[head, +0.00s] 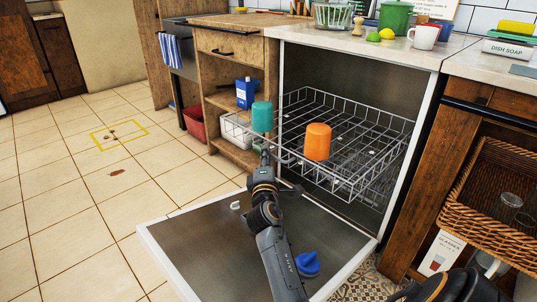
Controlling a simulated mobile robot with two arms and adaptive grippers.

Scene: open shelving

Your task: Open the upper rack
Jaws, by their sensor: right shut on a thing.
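The upper rack (378,123) is a white wire basket in the open dishwasher. It sticks partly out past the left frame, over the lowered door (195,225). A teal cup (262,117) stands near its front left and an orange cup (318,141) stands upside down nearer the middle. My right gripper (264,158) is at the front edge of the rack, below the teal cup, and is shut on it; the fingertips are small and partly hidden. My left gripper is not in view.
A blue object (307,264) and a small white piece (235,206) lie on the door. Wooden shelves with a blue box (246,93) stand at left, with a red bin (194,124) beside them. A wicker basket (487,205) is at right. The tiled floor at left is mostly clear.

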